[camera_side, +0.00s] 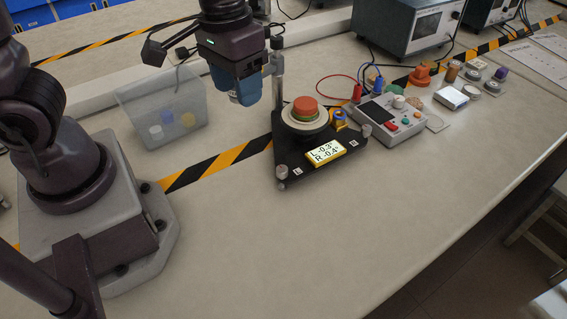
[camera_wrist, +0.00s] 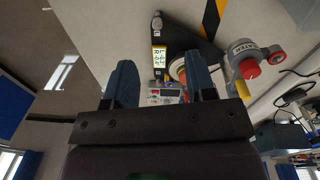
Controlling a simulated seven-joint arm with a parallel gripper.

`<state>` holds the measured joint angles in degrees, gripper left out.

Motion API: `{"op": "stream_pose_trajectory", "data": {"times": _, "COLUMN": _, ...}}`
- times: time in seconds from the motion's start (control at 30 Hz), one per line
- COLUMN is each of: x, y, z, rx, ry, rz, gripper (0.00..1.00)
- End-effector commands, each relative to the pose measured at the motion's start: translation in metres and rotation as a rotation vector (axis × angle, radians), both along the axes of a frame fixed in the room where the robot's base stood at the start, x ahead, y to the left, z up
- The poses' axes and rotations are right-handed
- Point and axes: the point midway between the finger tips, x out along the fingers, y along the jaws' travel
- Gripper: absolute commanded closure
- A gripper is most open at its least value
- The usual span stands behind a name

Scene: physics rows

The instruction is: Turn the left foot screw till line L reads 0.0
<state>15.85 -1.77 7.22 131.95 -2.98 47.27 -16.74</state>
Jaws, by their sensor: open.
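A levelling device with a black three-cornered base (camera_side: 291,157) stands on the bench, with a round orange-topped part (camera_side: 305,106) on it. Its yellow-framed display (camera_side: 325,152) reads L: -0.3° and R: -0.4°. A silver foot screw (camera_side: 282,172) stands at the front corner by the L tag, and another (camera_side: 366,130) at the right corner by the R tag. My gripper (camera_side: 246,97) hangs above and left of the device, near a grey upright post (camera_side: 277,80). The display (camera_wrist: 159,59) also shows there, too small to read surely.
A clear bin (camera_side: 163,110) with small items stands left of the device. A grey control box (camera_side: 391,116) with cables stands close on its right. Small parts and instruments (camera_side: 411,30) lie farther back. The bench in front is clear.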

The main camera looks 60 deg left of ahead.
Motion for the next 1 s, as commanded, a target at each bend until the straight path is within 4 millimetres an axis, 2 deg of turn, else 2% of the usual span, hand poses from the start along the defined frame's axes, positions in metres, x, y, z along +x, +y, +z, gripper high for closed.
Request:
{"op": "stream_pose_trajectory", "data": {"times": 0.03, "x": 0.008, "y": -0.005, "z": -0.016, "rx": 0.011, "ry": 0.043, "rz": 0.058, "gripper": 0.49}}
{"op": "stream_pose_trajectory", "data": {"times": 0.1, "x": 0.019, "y": -0.010, "z": -0.036, "rx": 0.027, "ry": 0.080, "rz": 0.162, "gripper": 0.49}}
{"op": "stream_pose_trajectory", "data": {"times": 0.27, "x": 0.043, "y": -0.017, "z": -0.073, "rx": 0.066, "ry": 0.112, "rz": 0.440, "gripper": 0.49}}
{"op": "stream_pose_trajectory", "data": {"times": 0.33, "x": 0.053, "y": -0.016, "z": -0.079, "rx": 0.066, "ry": 0.098, "rz": 0.564, "gripper": 0.49}}
{"op": "stream_pose_trajectory", "data": {"times": 0.4, "x": 0.062, "y": -0.017, "z": -0.076, "rx": 0.049, "ry": 0.073, "rz": 0.664, "gripper": 0.49}}
{"op": "stream_pose_trajectory", "data": {"times": 0.5, "x": 0.066, "y": -0.018, "z": -0.074, "rx": 0.033, "ry": 0.057, "rz": 0.757, "gripper": 0.49}}
{"op": "stream_pose_trajectory", "data": {"times": 0.63, "x": 0.067, "y": -0.018, "z": -0.078, "rx": 0.031, "ry": 0.056, "rz": 0.808, "gripper": 0.49}}
{"op": "stream_pose_trajectory", "data": {"times": 0.73, "x": 0.066, "y": -0.018, "z": -0.088, "rx": 0.032, "ry": 0.057, "rz": 0.811, "gripper": 0.49}}
{"op": "stream_pose_trajectory", "data": {"times": 1.0, "x": 0.065, "y": -0.017, "z": -0.142, "rx": 0.034, "ry": 0.061, "rz": 0.810, "gripper": 0.49}}
